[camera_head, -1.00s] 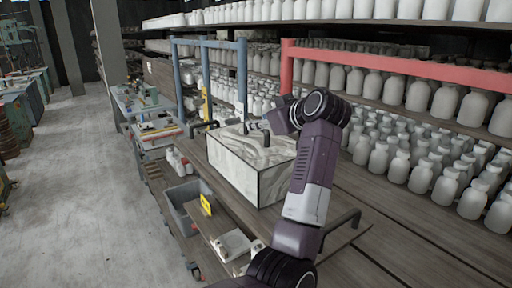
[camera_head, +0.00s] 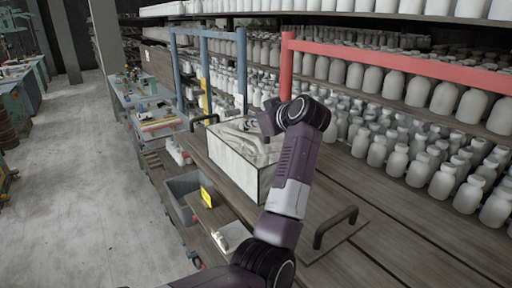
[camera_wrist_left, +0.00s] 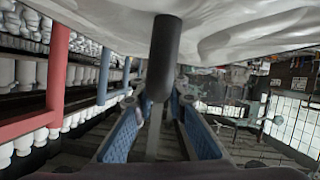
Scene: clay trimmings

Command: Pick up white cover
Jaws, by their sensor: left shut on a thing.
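A white box (camera_head: 228,158) with dark edges stands on the wooden bench. Its top carries the white cover (camera_head: 239,139), which has cloth-like folds and is partly hidden behind my left arm. In the left wrist view the cover (camera_wrist_left: 235,28) fills the upper part, with a dark cylindrical handle (camera_wrist_left: 165,55) standing out from it. My left gripper (camera_wrist_left: 158,104), with blue pads, is shut on the end of this handle. In the head view the fingers are hidden by my wrist. Whether the cover is lifted off the box cannot be told. My right gripper is not in view.
A grey bin (camera_head: 184,190) with a yellow label stands left of the bench. Red (camera_head: 400,62) and blue (camera_head: 210,38) frames and shelves of white bottles rise behind. The floor at left is clear.

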